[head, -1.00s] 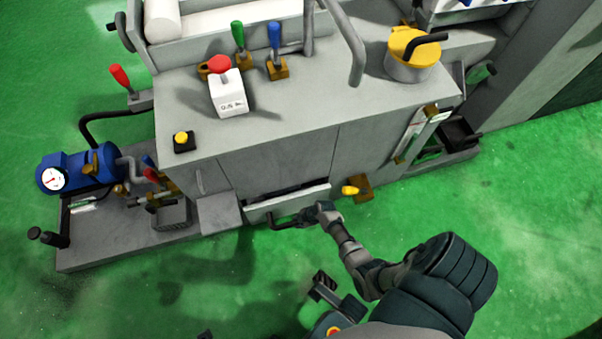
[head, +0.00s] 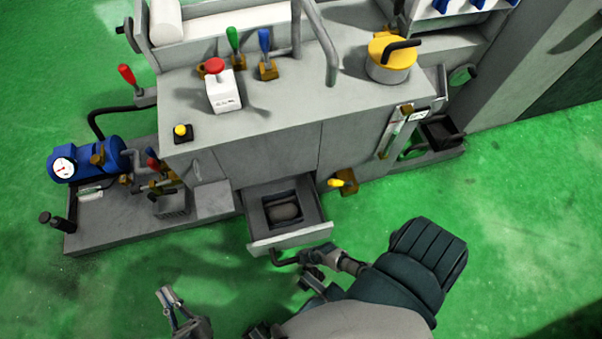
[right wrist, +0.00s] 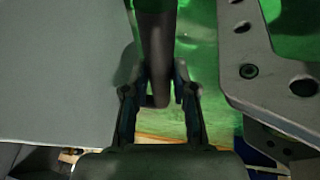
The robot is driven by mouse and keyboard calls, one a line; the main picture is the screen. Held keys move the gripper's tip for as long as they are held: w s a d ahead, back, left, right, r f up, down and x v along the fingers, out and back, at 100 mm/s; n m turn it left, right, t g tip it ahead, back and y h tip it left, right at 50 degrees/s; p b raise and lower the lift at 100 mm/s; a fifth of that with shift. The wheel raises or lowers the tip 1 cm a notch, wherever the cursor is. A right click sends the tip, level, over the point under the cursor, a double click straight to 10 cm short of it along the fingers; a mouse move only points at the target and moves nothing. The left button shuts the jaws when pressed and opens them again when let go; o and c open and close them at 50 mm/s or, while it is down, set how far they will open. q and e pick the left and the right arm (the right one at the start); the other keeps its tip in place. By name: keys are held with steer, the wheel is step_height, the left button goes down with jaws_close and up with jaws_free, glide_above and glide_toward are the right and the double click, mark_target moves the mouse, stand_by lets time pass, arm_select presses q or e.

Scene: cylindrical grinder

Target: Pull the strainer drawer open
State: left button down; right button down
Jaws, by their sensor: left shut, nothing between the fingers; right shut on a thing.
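The strainer drawer (head: 290,239) stands out from the lower front of the grey grinder cabinet, pulled well open. Inside it a rounded grey-brown strainer piece (head: 285,211) sits in a dark frame. The drawer's dark bar handle (head: 280,258) is on its front panel. My right gripper (head: 304,257) is shut on this handle at its right end. In the right wrist view the handle (right wrist: 157,45) runs between the two fingers of my right gripper (right wrist: 161,82). My left gripper (head: 170,298) is shut and empty, low over the floor, left of the drawer and apart from it.
A yellow-handled valve (head: 341,183) juts out right of the drawer. A blue pump with a gauge (head: 88,162) stands on the plinth (head: 110,228) at the left. Levers and a red button (head: 214,66) are on the cabinet top.

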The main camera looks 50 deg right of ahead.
steer(key=shift+s+a, duration=0.1)
steer(key=shift+s, duration=0.35)
steer(key=shift+f, duration=0.1)
steer(key=c, duration=0.9)
jaws_free()
steer(key=shift+w, duration=0.1)
steer(key=v, duration=1.2)
